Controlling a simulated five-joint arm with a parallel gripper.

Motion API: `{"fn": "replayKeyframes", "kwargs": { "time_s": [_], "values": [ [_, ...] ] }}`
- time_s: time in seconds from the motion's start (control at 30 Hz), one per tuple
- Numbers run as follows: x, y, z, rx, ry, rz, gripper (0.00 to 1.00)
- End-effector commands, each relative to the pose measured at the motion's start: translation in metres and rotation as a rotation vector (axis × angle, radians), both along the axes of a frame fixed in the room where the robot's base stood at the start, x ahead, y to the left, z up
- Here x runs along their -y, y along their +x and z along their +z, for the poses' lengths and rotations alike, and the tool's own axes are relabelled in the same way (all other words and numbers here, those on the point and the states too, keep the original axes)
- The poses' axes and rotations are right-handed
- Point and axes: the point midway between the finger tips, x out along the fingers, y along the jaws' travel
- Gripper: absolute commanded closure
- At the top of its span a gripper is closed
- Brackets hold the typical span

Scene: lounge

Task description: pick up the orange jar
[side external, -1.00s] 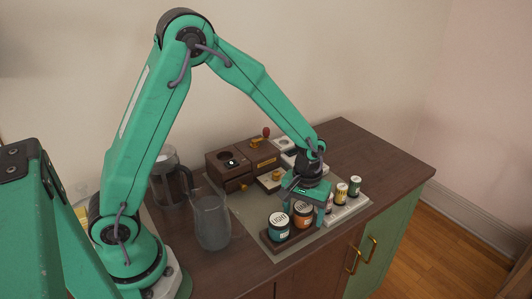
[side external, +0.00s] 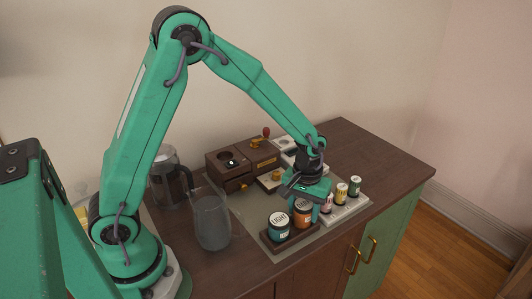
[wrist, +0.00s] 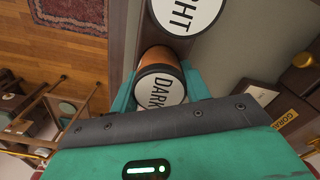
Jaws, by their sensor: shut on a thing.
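The orange jar (side external: 302,214) has a dark lid with a white label, which reads DARK in the wrist view (wrist: 153,59). It is upright at the dark wooden tray (side external: 291,242); I cannot tell whether its base touches the tray. My gripper (side external: 311,197) is over it, shut on it, with a teal finger on either side of the lid in the wrist view (wrist: 160,92). The gripper hides part of the jar. A teal jar labelled LIGHT (side external: 278,230) stands close on its left, also at the top of the wrist view (wrist: 186,12).
Several small jars (side external: 341,193) stand on a pale rack right of my gripper. A wooden box with drawers (side external: 240,167) is behind. A glass jug (side external: 212,222) and a glass press (side external: 168,180) stand left. The cabinet top (side external: 375,160) is clear at the back right.

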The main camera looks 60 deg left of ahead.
Motion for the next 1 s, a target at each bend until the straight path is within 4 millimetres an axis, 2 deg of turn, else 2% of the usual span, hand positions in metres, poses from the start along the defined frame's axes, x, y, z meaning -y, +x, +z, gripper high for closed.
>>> {"fn": "replayKeyframes", "kwargs": {
  "time_s": [0.27,0.7,1.0],
  "values": [
    [0.002,-0.001,0.036,0.004,-0.001,-0.002,0.80],
    [0.063,-0.051,0.081,0.004,-0.001,-0.005,0.80],
    [0.086,-0.072,0.099,0.001,0.000,-0.002,0.80]
  ]
}}
